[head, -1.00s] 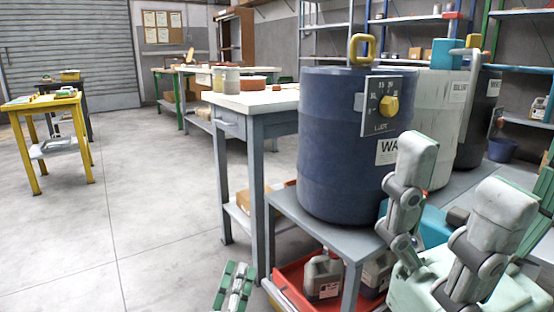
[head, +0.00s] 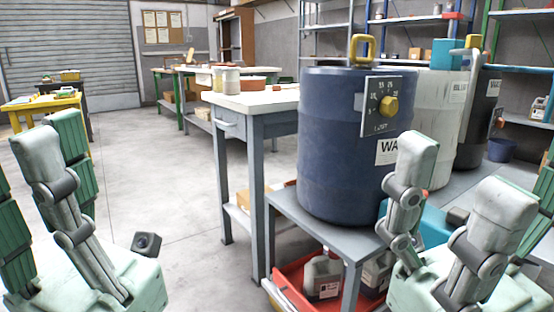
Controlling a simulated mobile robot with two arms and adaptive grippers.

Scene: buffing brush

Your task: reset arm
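My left gripper (head: 38,150) stands at the lower left of the head view, its grey and green fingers pointing up. Its fingers are spread and I see nothing held between them. The left edge of the picture cuts off part of it. My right gripper (head: 465,175) is at the lower right, in front of the drums. Its fingers also point up, stand wide apart and hold nothing that I can see. The right edge cuts off part of this hand. I cannot make out a buffing brush.
A blue drum (head: 340,150) with a dial plate stands on a low grey stand, with a white drum (head: 440,110) behind. A red tray (head: 290,275) with jugs is beneath. A workbench (head: 257,98) stands centre. Open floor (head: 165,190) lies left of it.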

